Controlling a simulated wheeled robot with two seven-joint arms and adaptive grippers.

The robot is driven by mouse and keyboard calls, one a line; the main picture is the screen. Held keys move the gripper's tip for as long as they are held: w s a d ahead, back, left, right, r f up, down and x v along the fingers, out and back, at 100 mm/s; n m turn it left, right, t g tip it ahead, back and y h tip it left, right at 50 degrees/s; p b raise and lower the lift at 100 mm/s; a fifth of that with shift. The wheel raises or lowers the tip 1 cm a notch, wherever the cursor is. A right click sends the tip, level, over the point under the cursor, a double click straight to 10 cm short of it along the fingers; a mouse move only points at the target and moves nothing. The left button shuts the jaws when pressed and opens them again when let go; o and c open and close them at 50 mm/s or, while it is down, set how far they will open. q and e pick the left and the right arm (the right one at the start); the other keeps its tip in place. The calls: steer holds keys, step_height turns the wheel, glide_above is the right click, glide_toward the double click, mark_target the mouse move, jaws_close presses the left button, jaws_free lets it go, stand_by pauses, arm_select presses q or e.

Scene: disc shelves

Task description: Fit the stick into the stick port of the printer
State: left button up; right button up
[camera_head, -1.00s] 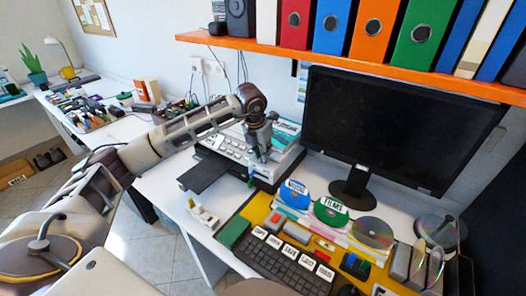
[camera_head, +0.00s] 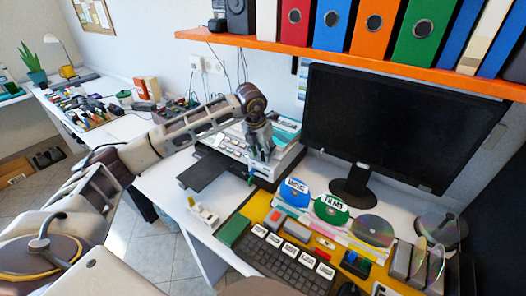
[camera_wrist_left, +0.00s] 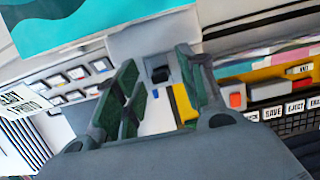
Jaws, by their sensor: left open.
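The white printer (camera_head: 232,146) stands on the desk left of the monitor, with a dark tray (camera_head: 203,172) sticking out in front. My left gripper (camera_head: 256,166) is at the printer's right front corner, pointing down. In the left wrist view its two green-padded fingers (camera_wrist_left: 157,95) are spread, with a gap between them. A grey block with a dark recess (camera_wrist_left: 160,74) shows in that gap beside the printer's row of buttons; I cannot tell whether it is the stick port or holds the stick. I cannot single out the stick for certain. My right gripper is out of view.
The monitor (camera_head: 398,125) stands right of the printer. The keyboard (camera_head: 285,262) and discs (camera_head: 331,210) lie in front of it on a yellow mat. An orange shelf (camera_head: 370,66) with binders runs above. A white holder (camera_head: 203,213) sits near the desk's front edge.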

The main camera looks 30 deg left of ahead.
arm_select(q)
steer(key=shift+r, duration=0.1)
steer(key=v, duration=1.1)
steer(key=shift+r, duration=0.35)
steer(key=shift+s, duration=0.15)
stand_by(0.5)
